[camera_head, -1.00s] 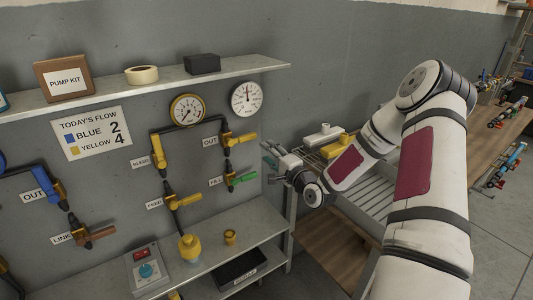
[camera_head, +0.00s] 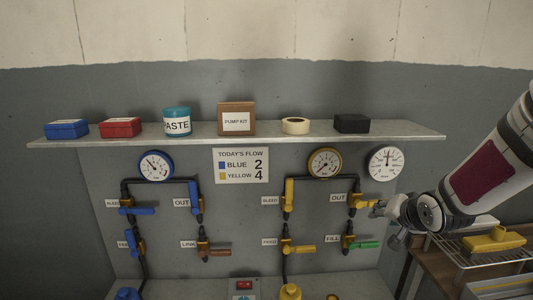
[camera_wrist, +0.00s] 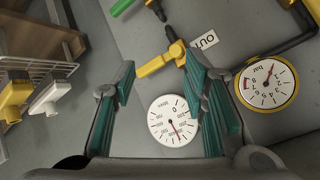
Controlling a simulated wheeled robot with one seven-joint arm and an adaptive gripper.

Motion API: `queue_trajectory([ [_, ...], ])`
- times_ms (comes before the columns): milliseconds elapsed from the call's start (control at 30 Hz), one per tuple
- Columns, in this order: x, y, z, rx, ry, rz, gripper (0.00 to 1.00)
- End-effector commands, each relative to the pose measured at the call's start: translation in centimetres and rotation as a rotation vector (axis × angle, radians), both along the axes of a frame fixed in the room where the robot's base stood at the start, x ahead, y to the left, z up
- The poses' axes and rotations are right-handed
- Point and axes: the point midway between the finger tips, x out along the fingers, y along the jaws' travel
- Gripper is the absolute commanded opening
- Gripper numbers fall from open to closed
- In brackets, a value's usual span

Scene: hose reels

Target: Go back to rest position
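My gripper (camera_head: 378,210) is at the right of the valve panel, beside the yellow OUT valve (camera_head: 356,203). In the wrist view its two green-padded fingers (camera_wrist: 163,85) stand apart with nothing between them. The yellow OUT handle (camera_wrist: 155,65) shows beyond the fingers and points sideways from its pipe; I see no grip on it. My arm reaches in from the right edge of the head view, bent and out in front of the panel.
A shelf (camera_head: 220,132) with boxes and a tape roll runs above the panel. Below OUT is the green FILL handle (camera_head: 364,245). At right, a wire rack (camera_head: 455,250) holds yellow and white parts. A lower shelf (camera_head: 350,285) lies under the panel.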

Motion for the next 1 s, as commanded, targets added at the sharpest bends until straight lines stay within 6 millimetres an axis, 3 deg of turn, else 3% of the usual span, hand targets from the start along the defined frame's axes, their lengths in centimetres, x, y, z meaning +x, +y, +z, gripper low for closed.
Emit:
queue_trajectory([
  [33, -1.1, 0.8, 1.6, -0.058, 0.023, 0.017, 0.40],
  [200, -5.8, 2.5, 5.3, -0.215, 0.128, 0.060, 0.40],
  [500, -16.4, 6.6, 10.4, -0.359, 0.285, 0.177, 0.40],
  [800, -27.5, 10.7, 12.0, -0.366, 0.388, 0.385, 0.40],
  [1000, -31.0, 11.9, 11.9, -0.353, 0.414, 0.475, 0.40],
])
